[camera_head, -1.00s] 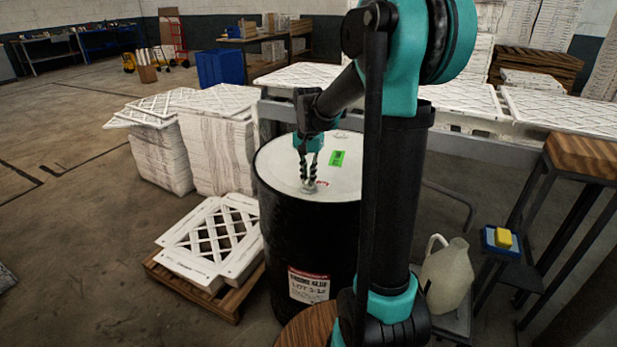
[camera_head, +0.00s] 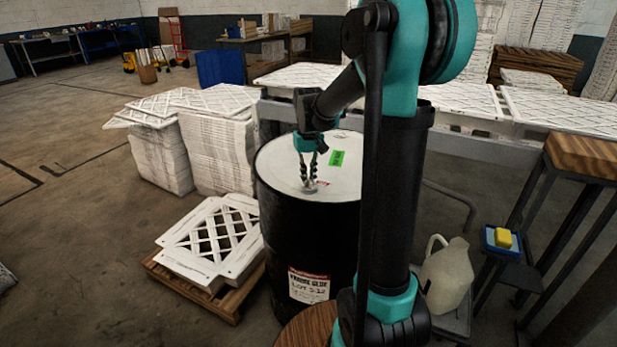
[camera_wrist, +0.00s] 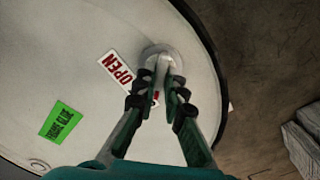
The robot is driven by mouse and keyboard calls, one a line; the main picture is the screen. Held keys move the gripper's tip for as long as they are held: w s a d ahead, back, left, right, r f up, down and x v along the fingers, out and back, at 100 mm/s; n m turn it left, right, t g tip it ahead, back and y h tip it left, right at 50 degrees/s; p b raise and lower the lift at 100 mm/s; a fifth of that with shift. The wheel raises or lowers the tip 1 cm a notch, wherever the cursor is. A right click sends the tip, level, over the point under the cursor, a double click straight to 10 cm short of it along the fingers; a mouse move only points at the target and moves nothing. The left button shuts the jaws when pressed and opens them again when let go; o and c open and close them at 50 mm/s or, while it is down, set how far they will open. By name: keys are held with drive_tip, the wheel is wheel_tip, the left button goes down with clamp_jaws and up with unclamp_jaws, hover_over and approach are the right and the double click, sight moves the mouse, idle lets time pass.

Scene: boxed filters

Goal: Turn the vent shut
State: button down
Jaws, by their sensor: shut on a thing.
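The vent (camera_wrist: 160,56) is a small round grey fitting with a raised grip, near the rim of the white lid of a black drum (camera_head: 300,250). In the head view the vent (camera_head: 309,186) sits at the lid's near edge. My gripper (camera_wrist: 165,88) points down at it, its dark fingertips closed on the raised grip and hiding part of it. In the head view my gripper (camera_head: 309,178) stands over the vent. A white tag with red "OPEN" lettering (camera_wrist: 116,69) lies beside the vent.
A green label (camera_head: 337,158) is on the lid. White filter frames (camera_head: 215,240) lie on a pallet left of the drum, with taller stacks (camera_head: 220,150) behind. A grey rail (camera_head: 460,145) runs behind the drum. A jug (camera_head: 446,275) stands at right.

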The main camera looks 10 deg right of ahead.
idle(0.4)
drive_tip(key=c, duration=1.6)
unclamp_jaws()
wheel_tip(320, 180, up, 12)
